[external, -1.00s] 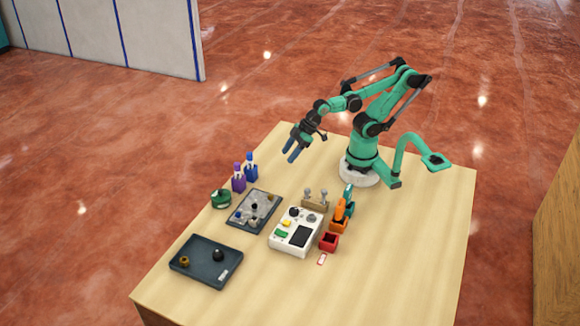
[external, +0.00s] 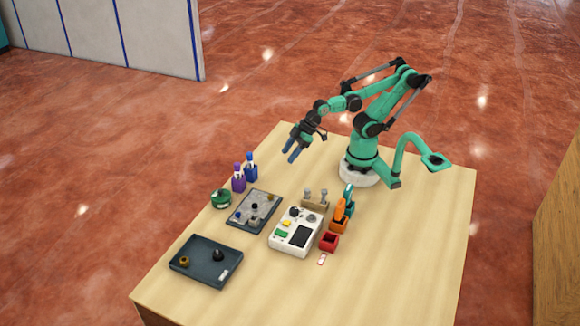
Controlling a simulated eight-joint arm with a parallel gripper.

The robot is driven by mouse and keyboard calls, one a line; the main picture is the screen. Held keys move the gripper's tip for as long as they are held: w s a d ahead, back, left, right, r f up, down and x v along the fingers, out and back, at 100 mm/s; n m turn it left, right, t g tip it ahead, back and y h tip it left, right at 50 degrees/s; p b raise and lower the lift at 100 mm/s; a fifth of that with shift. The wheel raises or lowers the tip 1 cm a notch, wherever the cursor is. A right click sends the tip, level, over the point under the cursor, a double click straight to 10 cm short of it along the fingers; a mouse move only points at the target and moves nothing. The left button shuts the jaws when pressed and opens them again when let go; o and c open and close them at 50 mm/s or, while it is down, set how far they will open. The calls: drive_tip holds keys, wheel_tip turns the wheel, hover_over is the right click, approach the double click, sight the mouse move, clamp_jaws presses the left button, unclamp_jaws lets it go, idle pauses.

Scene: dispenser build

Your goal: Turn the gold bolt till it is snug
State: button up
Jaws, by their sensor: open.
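A dark tray (external: 200,273) on the near left of the table holds a small gold-brown round piece (external: 184,261) at its left and a black knob-like piece (external: 218,255). Behind it, a grey plate (external: 244,222) in a dark frame carries several small parts, with a gold-looking spot (external: 271,197) near its far right corner. Both gold pieces are too small to tell which is the bolt or how it is seated. My gripper (external: 292,156) has blue fingers, is open and empty, and hangs above the table's far left edge, well away from both.
A white control box (external: 285,245) stands right of the plate. Beside it are a red bin (external: 329,241), an orange holder (external: 339,220) and a small stand with two grey pegs (external: 315,202). Purple (external: 238,179) and blue bottles (external: 251,168) and a green round object (external: 221,199) line the left edge.

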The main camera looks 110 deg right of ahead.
drive_tip(key=n+g, duration=0.7)
drive_tip(key=n, duration=0.3)
hover_over(271, 196)
wheel_tip(271, 196, down, 5)
drive_tip(key=shift+s+d+f, duration=0.1)
drive_tip(key=shift+f, duration=0.1)
drive_tip(key=shift+w+f+n, duration=0.2)
drive_tip(key=shift+f+n, duration=0.3)
drive_tip(key=shift+f, duration=2.85)
clamp_jaws()
